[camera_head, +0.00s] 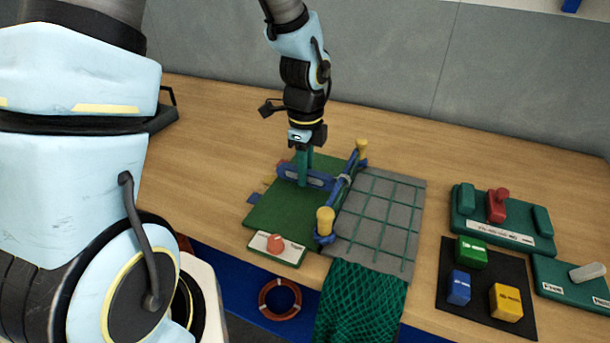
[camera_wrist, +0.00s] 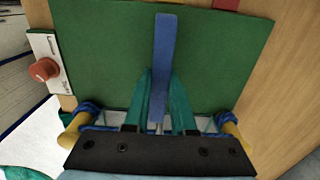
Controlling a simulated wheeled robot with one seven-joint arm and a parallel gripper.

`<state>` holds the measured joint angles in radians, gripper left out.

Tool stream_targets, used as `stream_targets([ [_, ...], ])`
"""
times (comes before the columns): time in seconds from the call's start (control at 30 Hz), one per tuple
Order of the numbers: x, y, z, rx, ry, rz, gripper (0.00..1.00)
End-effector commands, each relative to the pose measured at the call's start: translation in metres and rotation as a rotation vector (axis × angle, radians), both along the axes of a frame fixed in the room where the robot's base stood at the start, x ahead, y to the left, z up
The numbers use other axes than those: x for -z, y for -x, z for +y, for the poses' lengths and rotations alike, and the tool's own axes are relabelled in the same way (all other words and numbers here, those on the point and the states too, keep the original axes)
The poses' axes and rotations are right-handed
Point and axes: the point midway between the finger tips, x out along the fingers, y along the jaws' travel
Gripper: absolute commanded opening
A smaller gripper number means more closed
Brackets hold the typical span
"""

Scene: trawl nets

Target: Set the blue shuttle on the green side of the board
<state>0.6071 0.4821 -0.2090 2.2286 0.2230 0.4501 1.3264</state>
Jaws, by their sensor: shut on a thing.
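The blue shuttle (camera_head: 318,182) is a long bar held between the teal fingers of my gripper (camera_head: 304,172). In the wrist view the shuttle (camera_wrist: 163,50) points away from my gripper (camera_wrist: 162,105), over the green side. The board has a green side (camera_head: 275,212) at left and a grey side with a green grid (camera_head: 385,235) at right. A blue divider (camera_head: 342,190) between two yellow posts separates them. The shuttle appears over the green side near the divider; I cannot tell whether it touches the board.
A small plate with an orange knob (camera_head: 275,243) lies at the board's near left edge. Green netting (camera_head: 358,310) hangs at the front. At right are a green rack with a red piece (camera_head: 497,206) and a black mat (camera_head: 478,312) with green, blue and yellow blocks.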

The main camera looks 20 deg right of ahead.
Motion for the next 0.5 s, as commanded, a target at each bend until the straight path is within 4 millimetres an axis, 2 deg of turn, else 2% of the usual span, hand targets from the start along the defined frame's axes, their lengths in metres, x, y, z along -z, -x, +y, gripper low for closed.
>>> stream_targets([
  [0.13, 0.016, 0.000, 0.000, 0.002, -0.001, 0.000, 0.00],
  [0.5, 0.021, 0.000, 0.000, 0.000, 0.000, 0.000, 0.00],
])
